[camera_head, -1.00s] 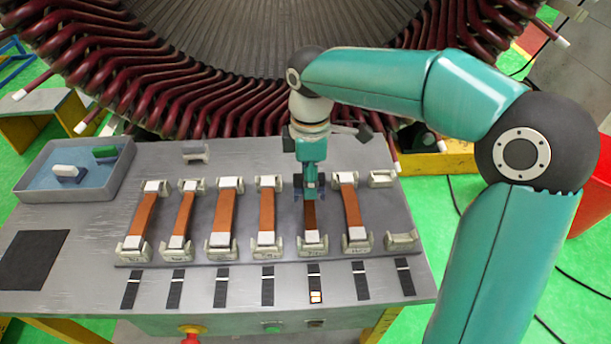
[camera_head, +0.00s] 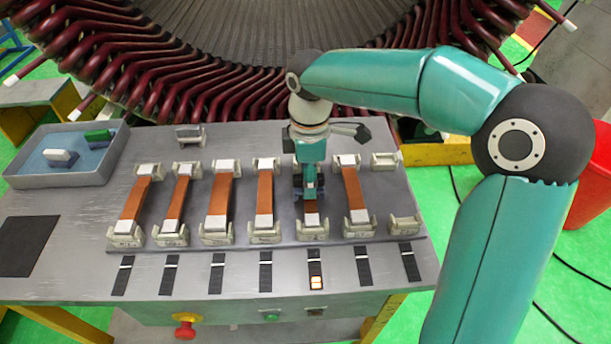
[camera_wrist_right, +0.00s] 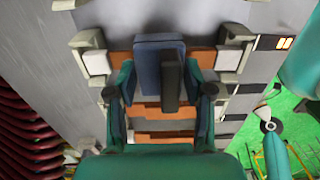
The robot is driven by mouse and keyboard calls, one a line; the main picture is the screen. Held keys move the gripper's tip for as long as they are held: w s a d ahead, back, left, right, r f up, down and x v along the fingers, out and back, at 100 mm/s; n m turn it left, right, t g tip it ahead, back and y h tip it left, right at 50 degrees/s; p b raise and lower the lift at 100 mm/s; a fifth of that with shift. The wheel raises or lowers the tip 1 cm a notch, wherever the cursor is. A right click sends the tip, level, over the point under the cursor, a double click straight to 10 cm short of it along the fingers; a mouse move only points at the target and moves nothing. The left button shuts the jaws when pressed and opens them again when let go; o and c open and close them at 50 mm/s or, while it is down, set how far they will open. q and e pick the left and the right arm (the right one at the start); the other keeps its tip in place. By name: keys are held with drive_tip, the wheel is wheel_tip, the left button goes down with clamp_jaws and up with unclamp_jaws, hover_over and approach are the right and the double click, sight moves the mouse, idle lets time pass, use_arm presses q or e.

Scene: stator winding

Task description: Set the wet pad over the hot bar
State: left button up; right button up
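In the head view, my right gripper (camera_head: 310,190) is low over the fifth bar from the left (camera_head: 310,207), whose strip below it has a lit orange lamp. In the right wrist view, a blue pad (camera_wrist_right: 148,72) with a dark grey handle (camera_wrist_right: 171,82) lies across a brown bar (camera_wrist_right: 202,60), which shows on both sides of it. My right gripper's fingers (camera_wrist_right: 160,88) are spread on either side of the pad, with gaps beside the handle. Contact with the pad's edges is hard to see. My left gripper is not in view.
Other bars (camera_head: 219,198) sit in clamp rows on both sides. A tray (camera_head: 20,180) at the left holds pads with white (camera_head: 60,155) and green (camera_head: 99,136) handles. A dark mat (camera_head: 28,245) lies in front of it. The large stator (camera_head: 215,95) stands behind the table.

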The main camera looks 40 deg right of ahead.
drive_tip(key=o, duration=0.4)
drive_tip(key=shift+r, duration=0.1)
